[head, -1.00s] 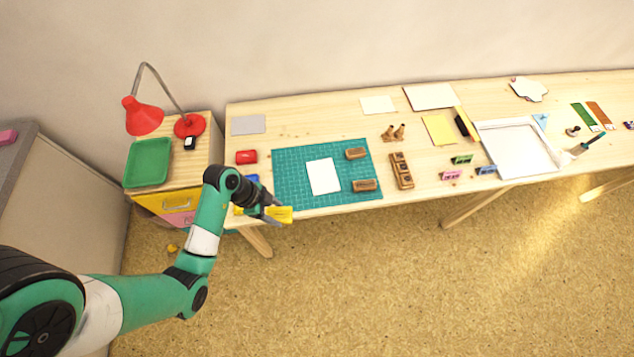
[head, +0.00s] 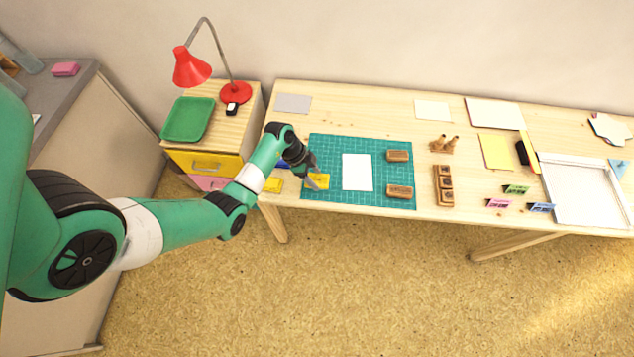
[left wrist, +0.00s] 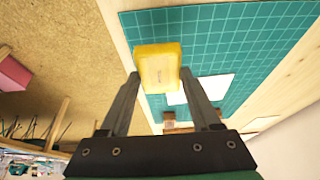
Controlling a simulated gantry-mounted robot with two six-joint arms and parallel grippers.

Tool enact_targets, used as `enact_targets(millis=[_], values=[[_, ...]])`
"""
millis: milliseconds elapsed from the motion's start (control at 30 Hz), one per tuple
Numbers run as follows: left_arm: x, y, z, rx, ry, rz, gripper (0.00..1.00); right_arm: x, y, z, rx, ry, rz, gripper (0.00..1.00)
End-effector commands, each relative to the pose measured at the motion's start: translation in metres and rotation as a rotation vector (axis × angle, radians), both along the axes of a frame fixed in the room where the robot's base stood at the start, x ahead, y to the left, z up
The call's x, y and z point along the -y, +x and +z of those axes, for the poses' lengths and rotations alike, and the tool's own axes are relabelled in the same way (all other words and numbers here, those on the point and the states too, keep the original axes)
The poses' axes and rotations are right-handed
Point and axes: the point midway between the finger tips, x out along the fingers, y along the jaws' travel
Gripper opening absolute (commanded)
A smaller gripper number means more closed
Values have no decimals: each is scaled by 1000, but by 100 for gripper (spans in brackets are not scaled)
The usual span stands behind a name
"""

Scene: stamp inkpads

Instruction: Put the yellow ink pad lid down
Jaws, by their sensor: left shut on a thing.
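My left gripper (head: 314,177) is shut on the yellow ink pad lid (head: 320,183), at the front left part of the green cutting mat (head: 330,205). In the left wrist view the lid (left wrist: 158,66) sits between the two fingertips (left wrist: 160,80), over the mat's edge. I cannot tell whether it touches the mat. Another yellow piece, seemingly the open pad (head: 273,185), lies left of the mat at the table's front edge, beside my arm. My right gripper is not in view.
A blue pad (head: 283,164) is partly hidden behind my arm. White paper (head: 357,172) and two wooden stamps (head: 398,155) (head: 400,191) lie on the mat. A wooden stamp holder (head: 443,186) stands to the right. A red lamp (head: 192,68) and green tray (head: 188,119) are on the drawer unit.

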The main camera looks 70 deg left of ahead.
Motion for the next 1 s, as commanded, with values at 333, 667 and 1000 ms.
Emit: enact_targets(millis=[333, 667, 1000], values=[[-9, 13, -24, 0, 0, 0, 12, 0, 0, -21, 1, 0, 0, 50], [-8, 11, -46, 0, 1, 0, 12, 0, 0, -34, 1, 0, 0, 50], [-8, 11, -49, 0, 1, 0, 91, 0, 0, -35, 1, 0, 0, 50]])
